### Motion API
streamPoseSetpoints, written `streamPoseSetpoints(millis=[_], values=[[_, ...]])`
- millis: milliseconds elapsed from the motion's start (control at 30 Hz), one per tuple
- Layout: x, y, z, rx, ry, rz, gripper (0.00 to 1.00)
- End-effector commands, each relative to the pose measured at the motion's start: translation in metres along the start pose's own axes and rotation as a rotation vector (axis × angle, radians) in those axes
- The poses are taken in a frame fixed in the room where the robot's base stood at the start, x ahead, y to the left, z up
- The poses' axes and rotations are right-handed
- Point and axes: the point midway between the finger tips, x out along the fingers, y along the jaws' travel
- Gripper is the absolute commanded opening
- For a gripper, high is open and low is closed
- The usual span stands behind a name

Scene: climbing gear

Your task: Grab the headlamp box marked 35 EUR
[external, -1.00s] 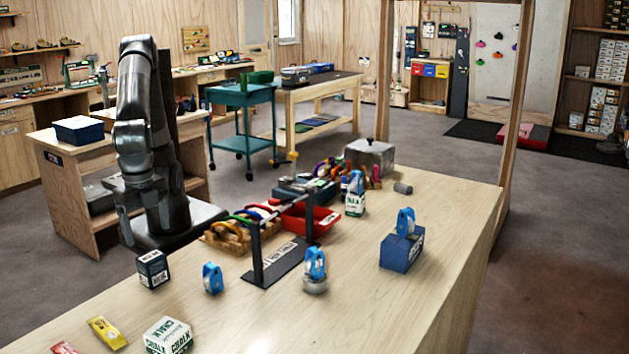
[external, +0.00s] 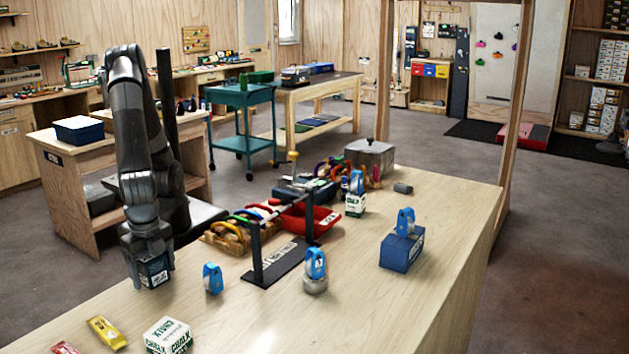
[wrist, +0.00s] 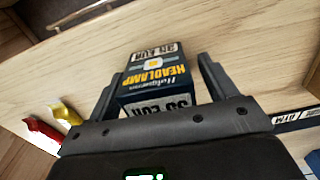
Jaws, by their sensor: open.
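The headlamp box (wrist: 157,82) is dark with yellow and white print. In the wrist view it reads HEADLAMP, with a white 35 EUR label, upside down there. In the external view the box (external: 153,271) stands on the wooden table near its left edge, partly hidden by my gripper. My gripper (wrist: 160,75) is open, with one finger on each side of the box. It points down over the box in the external view (external: 148,262). I cannot tell whether either finger touches it.
A blue carabiner-like item (external: 212,278) stands just right of the box. A chalk box (external: 168,336) and a yellow packet (external: 107,332) lie nearer the front. A black rack (external: 280,262) and a wooden tray (external: 226,243) stand further right.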

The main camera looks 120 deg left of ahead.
Motion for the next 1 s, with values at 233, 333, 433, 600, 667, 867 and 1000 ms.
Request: streamPoseSetpoints(millis=[233, 333, 433, 600, 667, 867, 1000], values=[[0.0005, 0.0001, 0.0002, 0.0, 0.0, 0.0, 0.75], [0.0004, 0.0001, 0.0002, 0.0, 0.0, 0.0, 0.67], [0.0004, 0.0001, 0.0002, 0.0, 0.0, 0.0, 0.59], [0.0003, 0.0002, 0.0003, 0.001, 0.0, 0.0, 0.45], [0.0003, 0.0002, 0.0003, 0.001, 0.0, 0.0, 0.4], [0.0002, 0.0002, 0.0002, 0.001, 0.0, 0.001, 0.27], [0.0001, 0.0002, 0.0002, 0.001, 0.0, 0.001, 0.27]])
